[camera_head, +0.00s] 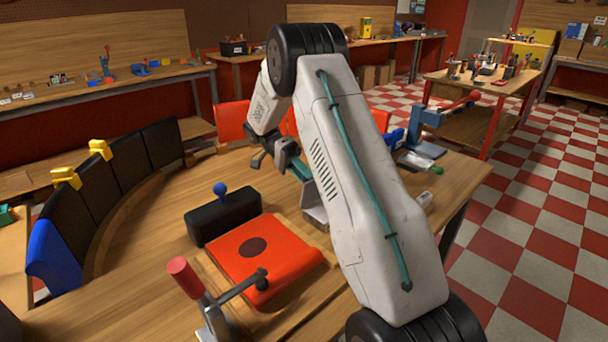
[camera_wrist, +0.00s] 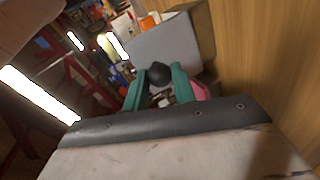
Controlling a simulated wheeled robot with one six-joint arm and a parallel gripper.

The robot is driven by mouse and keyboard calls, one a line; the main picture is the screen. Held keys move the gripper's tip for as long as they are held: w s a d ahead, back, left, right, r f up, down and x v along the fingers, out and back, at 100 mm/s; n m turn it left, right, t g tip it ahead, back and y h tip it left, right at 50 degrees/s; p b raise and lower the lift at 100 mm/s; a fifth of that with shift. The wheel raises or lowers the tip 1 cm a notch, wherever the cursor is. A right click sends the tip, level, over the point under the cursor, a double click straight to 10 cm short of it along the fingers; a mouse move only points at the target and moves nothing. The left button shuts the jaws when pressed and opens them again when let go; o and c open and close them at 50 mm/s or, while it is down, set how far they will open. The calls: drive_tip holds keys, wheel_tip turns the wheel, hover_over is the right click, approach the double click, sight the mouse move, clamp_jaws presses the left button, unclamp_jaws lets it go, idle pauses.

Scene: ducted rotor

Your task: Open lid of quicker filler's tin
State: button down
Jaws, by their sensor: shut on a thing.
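My gripper (camera_wrist: 160,88) has its two teal fingers on either side of a round black knob (camera_wrist: 157,71) in the wrist view, and is shut on it. Behind the knob is a flat grey panel (camera_wrist: 170,45), perhaps the tin's lid; I cannot tell how far it is tilted. In the head view my gripper (camera_head: 285,162) is above the far side of the wooden table, partly behind my arm. A pale grey box-like thing (camera_head: 315,212) shows below it, mostly hidden by my arm. I cannot tell which tin belongs to the quicker filler.
A red-orange block (camera_head: 265,255), a black block with a blue knob (camera_head: 222,215) and a red-handled lever (camera_head: 195,290) stand on the near table (camera_head: 150,260). Blue devices (camera_head: 395,138) lie right of my arm. Black panels (camera_head: 115,165) curve along the left edge.

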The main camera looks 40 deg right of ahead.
drive_tip(key=c, duration=1.1)
unclamp_jaws()
drive_tip(key=shift+c, duration=0.2)
drive_tip(key=r, duration=0.3)
drive_tip(key=shift+s+a+r, duration=0.1)
drive_tip(key=shift+s+r, duration=0.15)
drive_tip(key=shift+r, duration=0.15)
drive_tip(key=s+a, duration=0.2)
drive_tip(key=s, duration=0.5)
drive_tip(key=s+a+r, duration=0.1)
drive_tip(key=s+a, duration=0.2)
drive_tip(key=s, duration=0.4)
drive_tip(key=shift+s, duration=0.25)
drive_tip(key=shift+a+r, duration=0.1)
